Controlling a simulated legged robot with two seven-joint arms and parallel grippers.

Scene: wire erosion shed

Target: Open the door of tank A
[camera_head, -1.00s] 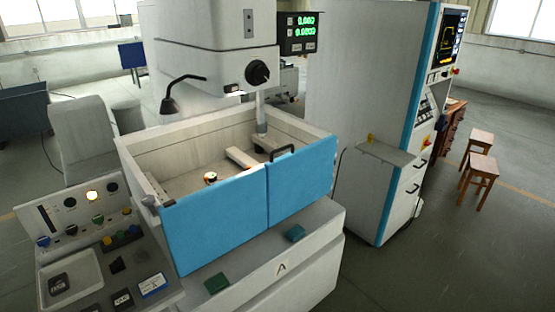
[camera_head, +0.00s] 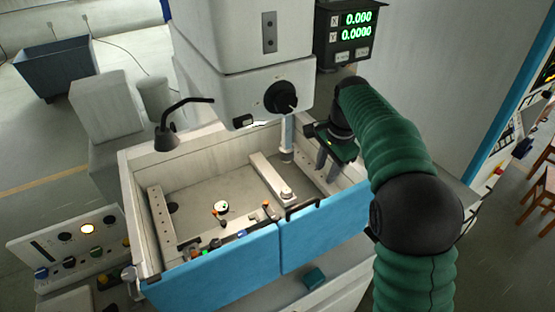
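The tank (camera_head: 141,210) is an open-topped pale box with blue front panels. The left blue panel (camera_head: 222,275) and the right blue panel (camera_head: 325,235) stand upright side by side, closing the front. A black handle (camera_head: 303,211) sits at the top edge of the right panel. My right gripper (camera_head: 331,165) points down over the tank's right rear side, above and behind the handle and apart from it. Its two dark fingers are spread with nothing between them. My green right arm hides the right end of the front. My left gripper is out of view.
The machine head (camera_head: 245,85) with a black knob hangs over the tank, and a display (camera_head: 347,32) is beside it. A bent lamp (camera_head: 168,135) stands at the left rear. A control panel (camera_head: 70,250) is at left. Small coloured parts lie inside behind the left panel.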

